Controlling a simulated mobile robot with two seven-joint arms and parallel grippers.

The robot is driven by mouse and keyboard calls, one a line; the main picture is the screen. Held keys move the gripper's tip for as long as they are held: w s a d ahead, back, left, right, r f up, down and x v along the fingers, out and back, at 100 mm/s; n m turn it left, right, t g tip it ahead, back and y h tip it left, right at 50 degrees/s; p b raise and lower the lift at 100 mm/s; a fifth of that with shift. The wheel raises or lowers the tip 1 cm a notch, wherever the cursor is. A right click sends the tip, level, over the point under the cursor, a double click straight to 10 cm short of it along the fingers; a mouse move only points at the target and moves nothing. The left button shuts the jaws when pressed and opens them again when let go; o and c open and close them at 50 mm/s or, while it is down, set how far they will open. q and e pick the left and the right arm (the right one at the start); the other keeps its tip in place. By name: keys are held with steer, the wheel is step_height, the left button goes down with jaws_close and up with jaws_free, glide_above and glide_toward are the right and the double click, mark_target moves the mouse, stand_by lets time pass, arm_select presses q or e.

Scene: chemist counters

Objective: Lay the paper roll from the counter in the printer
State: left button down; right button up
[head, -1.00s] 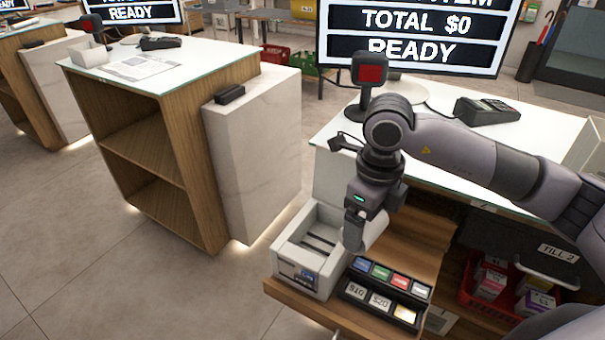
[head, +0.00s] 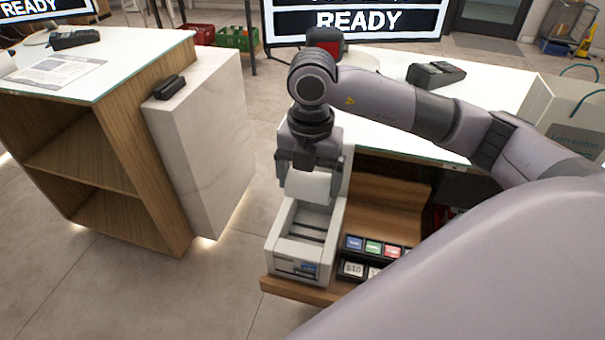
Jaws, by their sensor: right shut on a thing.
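The printer (head: 279,252) is a white open-topped box on the wooden shelf of the right counter, in the middle of the head view. Its bay is open, with dark slots inside. My right gripper (head: 309,176) is shut on the white paper roll (head: 306,187). It points down and holds the roll above the back part of the printer bay. The roll looks to be above the bay, but whether it touches the rear wall cannot be told. The fingers partly hide the roll. My left gripper is not in view.
A tray with coloured and priced cards (head: 372,247) stands right of the printer. A card terminal (head: 436,74) sits on the white counter top (head: 490,90). A paper bag (head: 578,125) stands at the right. Open floor lies left of the printer.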

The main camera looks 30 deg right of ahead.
steer(key=shift+f+b, duration=1.9)
steer(key=shift+f, duration=0.85)
steer(key=shift+f+b, duration=0.8)
steer(key=o, duration=0.9)
steer(key=shift+c, duration=0.2)
